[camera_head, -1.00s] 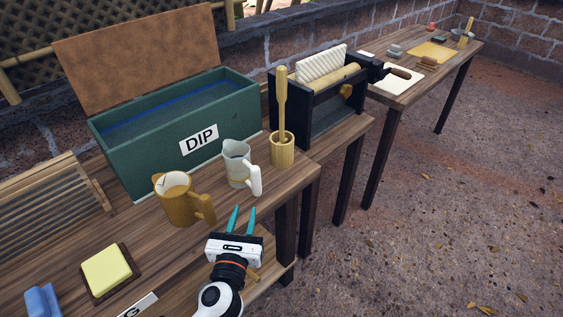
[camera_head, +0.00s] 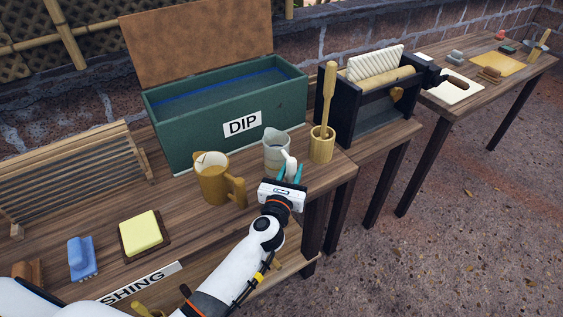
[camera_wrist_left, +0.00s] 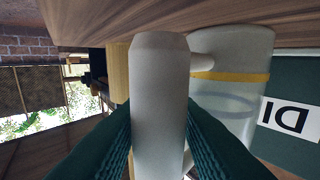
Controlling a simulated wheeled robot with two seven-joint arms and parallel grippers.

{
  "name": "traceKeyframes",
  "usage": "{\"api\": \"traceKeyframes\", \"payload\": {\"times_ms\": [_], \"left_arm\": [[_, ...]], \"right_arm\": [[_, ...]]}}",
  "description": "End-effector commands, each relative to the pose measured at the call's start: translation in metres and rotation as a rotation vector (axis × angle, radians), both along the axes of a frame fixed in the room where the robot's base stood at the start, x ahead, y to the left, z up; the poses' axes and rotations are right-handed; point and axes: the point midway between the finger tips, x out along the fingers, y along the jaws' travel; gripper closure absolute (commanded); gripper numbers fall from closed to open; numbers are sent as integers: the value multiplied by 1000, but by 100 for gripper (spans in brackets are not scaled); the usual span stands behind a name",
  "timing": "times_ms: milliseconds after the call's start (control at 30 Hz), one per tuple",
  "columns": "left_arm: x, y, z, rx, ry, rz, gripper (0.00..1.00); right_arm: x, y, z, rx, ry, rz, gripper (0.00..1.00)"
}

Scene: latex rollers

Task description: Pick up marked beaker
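A pale grey beaker (camera_head: 275,152) stands upright on the wooden bench in front of the green DIP box. In the left wrist view the beaker (camera_wrist_left: 228,100) shows a yellow band, and its thick white handle (camera_wrist_left: 159,95) fills the middle. My left gripper (camera_head: 290,173) is at the handle, on the beaker's near side. Its teal fingers lie on either side of the handle and look open, with no clear grip on it. My right gripper is not in view.
A brown jug (camera_head: 212,182) stands close left of the beaker, and a wooden pot with a pestle (camera_head: 322,145) stands close right. The green DIP box (camera_head: 200,135) is behind. A yellow sponge (camera_head: 141,231) and blue brush (camera_head: 81,258) lie to the left.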

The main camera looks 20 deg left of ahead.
Motion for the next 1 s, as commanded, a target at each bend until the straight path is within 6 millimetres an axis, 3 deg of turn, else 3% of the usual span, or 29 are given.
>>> {"api": "traceKeyframes", "payload": {"times_ms": [100, 367, 567, 1000], "left_arm": [[12, 0, 0, 0, 0, -1, 71], [14, 0, 0, -1, 0, -1, 71], [14, 1, 0, -1, 1, -1, 100], [14, 0, 4, -1, 0, -1, 100]], "right_arm": [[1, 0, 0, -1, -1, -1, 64], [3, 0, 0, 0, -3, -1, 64], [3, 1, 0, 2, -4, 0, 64], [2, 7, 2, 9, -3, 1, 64]]}}
